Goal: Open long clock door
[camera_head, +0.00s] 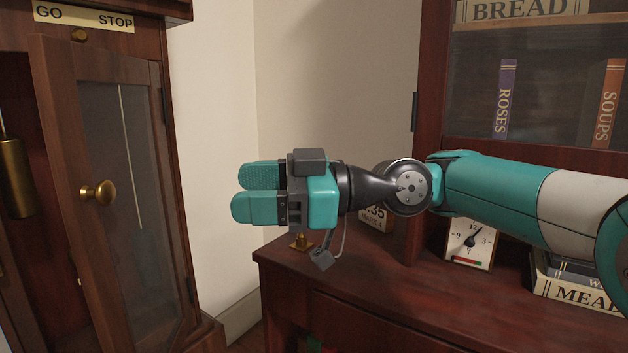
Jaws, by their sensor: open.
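The long clock (150,22) stands at the left, a tall dark wooden case. Its door (58,150), a wooden frame with a glass pane, is hinged on the right and stands partly swung out. A round brass knob (97,193) sits on the door's left stile. A brass weight (14,178) hangs in the open gap left of the door. My gripper (244,191) has teal fingers pointing left. It is open and empty, to the right of the door and apart from it.
A "GO STOP" plate (84,15) is above the door. A dark wooden cabinet (340,285) fills the right, bearing a small clock (470,243), books (580,285) and a brass piece (301,242). Cream wall (225,90) shows between clock and cabinet.

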